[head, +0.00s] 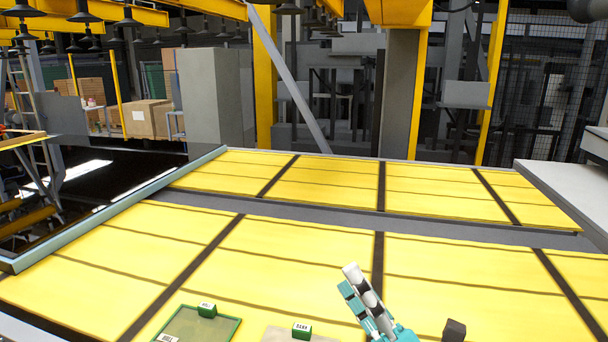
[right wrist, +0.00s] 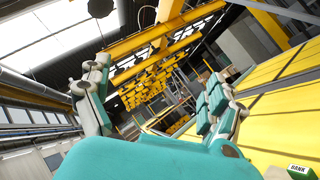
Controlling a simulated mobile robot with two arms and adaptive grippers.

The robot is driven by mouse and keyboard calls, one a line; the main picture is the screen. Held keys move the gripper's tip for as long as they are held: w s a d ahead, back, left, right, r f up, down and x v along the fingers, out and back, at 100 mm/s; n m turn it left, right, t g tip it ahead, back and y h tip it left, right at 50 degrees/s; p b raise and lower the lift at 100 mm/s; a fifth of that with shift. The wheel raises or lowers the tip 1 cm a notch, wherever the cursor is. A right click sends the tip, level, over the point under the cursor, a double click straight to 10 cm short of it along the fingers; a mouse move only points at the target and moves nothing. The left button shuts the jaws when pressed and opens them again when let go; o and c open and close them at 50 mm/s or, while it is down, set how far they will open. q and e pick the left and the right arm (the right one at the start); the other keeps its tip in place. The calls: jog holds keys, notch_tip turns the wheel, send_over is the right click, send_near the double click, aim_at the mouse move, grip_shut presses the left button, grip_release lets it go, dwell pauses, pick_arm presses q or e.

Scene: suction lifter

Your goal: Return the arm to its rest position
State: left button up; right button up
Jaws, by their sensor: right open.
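My right gripper (head: 349,279) reaches up from the bottom of the head view, over the near edge of the yellow panel bed. Its teal and grey fingers point up and to the left. In the right wrist view, the fingers of my right gripper (right wrist: 150,88) stand wide apart with nothing between them. My left gripper is not in view. A green block with a white label (head: 302,330) lies left of the right gripper, apart from it. It also shows in the right wrist view (right wrist: 300,170).
Yellow panels (head: 310,250) fill the area ahead. A green-rimmed tray (head: 236,328) and another labelled green block (head: 207,310) sit at the bottom left of the gripper. A small black block (head: 454,330) is to its right. Yellow overhead beams (head: 90,12) carry suction cups.

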jog(key=d+f+m+g+h, duration=0.3)
jog(key=d+f+m+h, duration=0.35)
jog(key=f+m, duration=0.45)
jog(key=d+f+m+g+h, duration=0.3)
jog(key=d+f+m+h, duration=0.4)
jog(key=f+m, duration=0.4)
jog(key=s+f+m+g, duration=0.45)
jog(key=s+f, duration=0.35)
jog(key=s, duration=0.2)
jog(key=s+f+m+g, duration=0.3)
jog(key=s+f+g, duration=0.3)
jog(key=s+f, duration=0.3)
notch_tip(320, 180, down, 27)
jog(key=s+b, duration=0.2)
jog(key=b, duration=0.2)
jog(key=s+d+f+g+b, duration=0.1)
jog(key=s+f+b, duration=0.1)
jog(key=s+f, duration=0.6)
jog(key=s+d+f+g+b, duration=0.1)
jog(key=s+d+f, duration=0.1)
jog(key=s+f, duration=0.7)
notch_tip(320, 180, down, 5)
jog(key=shift+s+r+n+h+b, duration=0.1)
jog(key=shift+s+n+h+b, duration=0.05)
jog(key=shift+n+h+b, duration=0.25)
